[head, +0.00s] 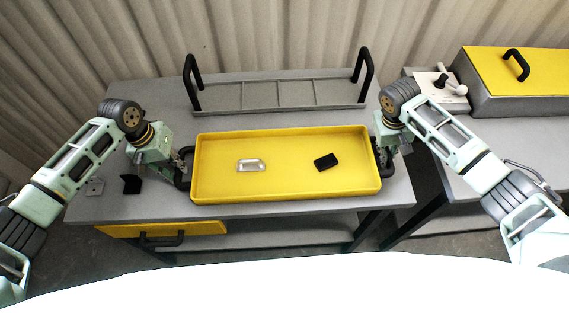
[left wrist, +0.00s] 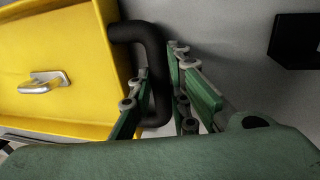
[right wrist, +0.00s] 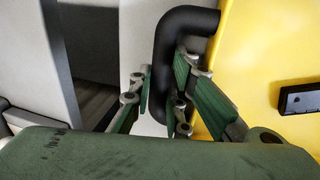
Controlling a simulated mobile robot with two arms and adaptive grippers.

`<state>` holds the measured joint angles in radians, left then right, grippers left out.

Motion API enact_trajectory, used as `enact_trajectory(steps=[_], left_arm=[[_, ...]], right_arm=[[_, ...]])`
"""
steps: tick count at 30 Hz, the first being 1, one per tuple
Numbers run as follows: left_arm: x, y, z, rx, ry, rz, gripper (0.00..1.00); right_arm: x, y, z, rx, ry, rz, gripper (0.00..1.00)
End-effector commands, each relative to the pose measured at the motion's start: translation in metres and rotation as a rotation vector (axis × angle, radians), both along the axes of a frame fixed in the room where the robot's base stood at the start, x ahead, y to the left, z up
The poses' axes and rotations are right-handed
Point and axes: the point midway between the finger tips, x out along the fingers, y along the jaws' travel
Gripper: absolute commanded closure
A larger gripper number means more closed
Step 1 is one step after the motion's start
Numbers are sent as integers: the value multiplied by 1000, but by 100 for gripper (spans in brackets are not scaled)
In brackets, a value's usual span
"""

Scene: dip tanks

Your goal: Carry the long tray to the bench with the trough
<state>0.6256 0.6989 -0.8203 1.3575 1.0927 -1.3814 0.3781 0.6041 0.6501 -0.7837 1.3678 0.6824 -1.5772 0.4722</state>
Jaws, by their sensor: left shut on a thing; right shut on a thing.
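The long yellow tray (head: 290,188) lies level over the front of the near grey bench in the head view. I cannot tell whether it touches the bench top. It holds a silver piece (head: 250,165) and a black block (head: 326,161). My left gripper (head: 182,160) is shut on the tray's left black handle (left wrist: 152,72), its fingers on either side of the bar. My right gripper (head: 385,150) is shut on the right black handle (right wrist: 168,60). I cannot clearly make out a trough.
A grey divided rack (head: 280,96) with two upright black handles stands behind the tray. A second bench (head: 480,182) at right carries a yellow-lidded box (head: 515,65) and a white lever panel (head: 440,87). A small black object (head: 131,184) lies left of the tray. A gap separates the benches.

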Motion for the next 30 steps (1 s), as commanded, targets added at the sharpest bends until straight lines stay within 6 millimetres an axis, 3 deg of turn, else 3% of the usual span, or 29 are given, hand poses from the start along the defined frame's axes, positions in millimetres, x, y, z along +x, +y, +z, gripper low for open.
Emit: enact_trajectory(steps=[18, 30], left_arm=[[1, -1, 45, -2, -3, 1, 100], [1, -1, 51, -2, -2, 0, 100]], right_arm=[[1, 0, 45, 0, -2, -1, 100], [1, 0, 51, 1, -2, 0, 100]])
